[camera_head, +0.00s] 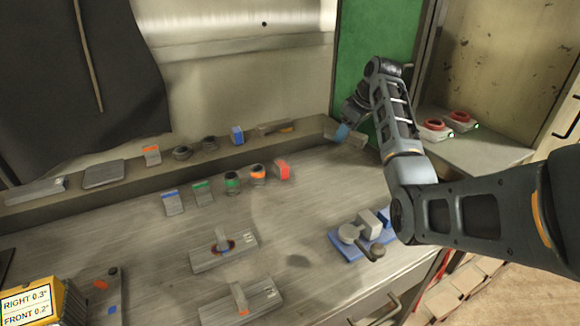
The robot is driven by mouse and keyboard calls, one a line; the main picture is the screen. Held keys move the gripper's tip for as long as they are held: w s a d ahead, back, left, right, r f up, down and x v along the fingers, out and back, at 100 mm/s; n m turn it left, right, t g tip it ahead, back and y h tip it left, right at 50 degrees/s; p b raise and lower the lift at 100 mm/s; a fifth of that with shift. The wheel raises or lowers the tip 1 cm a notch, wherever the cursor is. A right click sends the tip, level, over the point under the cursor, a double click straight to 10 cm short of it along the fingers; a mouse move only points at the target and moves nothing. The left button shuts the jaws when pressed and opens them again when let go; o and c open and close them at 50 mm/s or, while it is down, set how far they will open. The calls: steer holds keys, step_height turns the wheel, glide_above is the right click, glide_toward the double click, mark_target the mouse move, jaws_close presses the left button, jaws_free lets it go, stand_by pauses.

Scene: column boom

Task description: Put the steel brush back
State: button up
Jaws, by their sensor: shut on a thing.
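My gripper (343,128) is at the right end of the raised back ledge, beside the green panel. It is shut on a small grey thing with a blue part, which I take to be the steel brush (348,139). The arm and fingers hide much of it, and its bristles cannot be made out. I cannot tell whether it touches the ledge (222,146) or is held just above it.
Several small blocks and round pieces line the ledge and bench (130,215). Two grey fixtures with upright handles stand in front; a blue-based fixture (350,247) is at right. Red-topped pieces (435,130) stand on the right shelf. A yellow box (30,302) is at front left.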

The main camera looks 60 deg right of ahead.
glide_above(302, 169)
steer(key=s, duration=0.1)
step_height(302, 169, down, 7)
steer(key=shift+s+r, duration=0.1)
steer(key=shift+f+b, duration=1.5)
steer(key=shift+f, duration=0.5)
steer(key=shift+f, duration=0.15)
steer(key=o, duration=1.2)
steer(key=shift+c, duration=0.2)
steer(key=v, duration=1.2)
steer(key=shift+b, duration=0.45)
